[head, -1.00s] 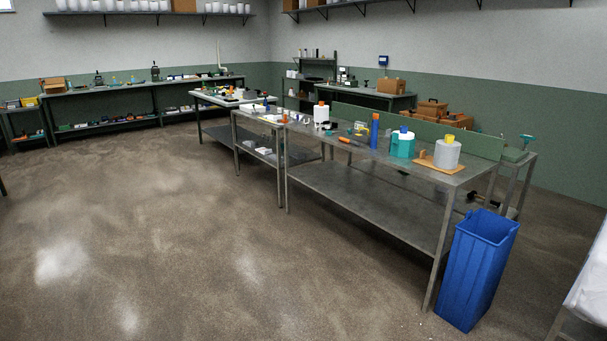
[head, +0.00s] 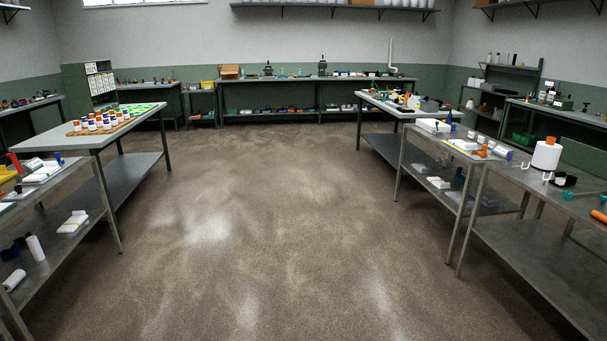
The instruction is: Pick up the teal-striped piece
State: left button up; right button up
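I cannot make out a teal-striped piece in the head view; many items on the tables are too small to tell. Neither of my grippers shows in the view. On the left table (head: 47,137), several small white pieces with orange-red bands (head: 99,122) stand in rows on a brown board.
The floor (head: 270,210) is clear between the left tables and the right tables. The right metal table (head: 545,262) holds a white cylinder with an orange top (head: 546,154). A long bench (head: 290,115) lines the back wall. A dark green cabinet (head: 88,85) stands at the back left.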

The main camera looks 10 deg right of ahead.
aim_at(463, 145)
jog(key=i+z, duration=0.2)
jog(key=i, duration=0.35)
jog(key=i+z, duration=0.15)
jog(key=i, duration=0.35)
jog(key=i+j+z, duration=0.2)
jog(key=i, duration=0.35)
jog(key=i+j+z, duration=0.15)
jog(key=i, duration=0.35)
jog(key=i+l+z, duration=0.25)
jog(key=i, duration=0.4)
jog(key=i+z, duration=0.25)
jog(key=i, duration=0.45)
jog(key=i+z, duration=0.25)
jog(key=i, duration=0.45)
jog(key=i+j+z, duration=0.25)
jog(key=i, duration=0.4)
